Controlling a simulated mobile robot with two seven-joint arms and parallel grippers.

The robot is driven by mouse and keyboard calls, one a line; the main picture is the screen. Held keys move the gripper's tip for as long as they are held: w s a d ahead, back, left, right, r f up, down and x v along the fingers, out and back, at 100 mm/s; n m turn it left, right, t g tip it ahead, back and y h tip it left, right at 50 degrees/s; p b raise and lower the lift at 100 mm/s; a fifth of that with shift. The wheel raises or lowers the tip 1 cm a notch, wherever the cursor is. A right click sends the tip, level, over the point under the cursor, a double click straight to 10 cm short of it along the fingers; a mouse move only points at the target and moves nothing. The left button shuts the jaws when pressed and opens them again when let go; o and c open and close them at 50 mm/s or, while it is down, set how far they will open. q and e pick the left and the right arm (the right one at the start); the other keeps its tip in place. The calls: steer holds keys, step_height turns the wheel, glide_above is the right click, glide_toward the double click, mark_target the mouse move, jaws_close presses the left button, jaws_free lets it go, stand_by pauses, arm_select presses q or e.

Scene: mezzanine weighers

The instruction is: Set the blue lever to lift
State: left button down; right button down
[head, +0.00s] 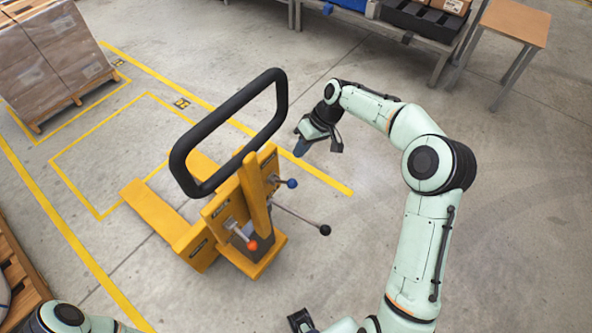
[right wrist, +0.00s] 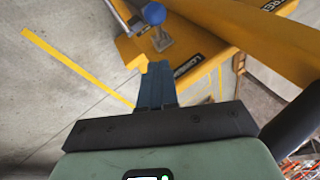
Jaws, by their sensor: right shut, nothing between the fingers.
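The blue lever has a round blue knob (head: 291,183) on a short metal stem, at the right side of the yellow pallet truck (head: 222,213). In the right wrist view the blue knob (right wrist: 154,13) stands at the top, just beyond the fingertips, with its stem rising from a grey base plate. My right gripper (head: 301,147) is shut and empty, above and apart from the knob in the head view. Its blue fingers (right wrist: 155,82) point toward the lever.
A red-knobbed lever (head: 252,245) and a black-knobbed rod (head: 325,230) project from the truck. Its black loop handle (head: 228,121) rises beside my right gripper. Boxes stand on a pallet (head: 60,109) at upper left.

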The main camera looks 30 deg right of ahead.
mark_target(286, 183)
arm_select(q)
steer(key=shift+s+f, duration=0.1)
steer(key=shift+f, duration=0.2)
arm_select(e)
step_height(286, 183, down, 7)
steer(key=s+a, duration=0.1)
steer(key=a, duration=0.1)
steer(key=shift+s+a+r, duration=0.2)
steer(key=shift+s+a, duration=0.15)
arm_select(q)
steer(key=shift+f+b, duration=0.1)
steer(key=shift+b, duration=0.2)
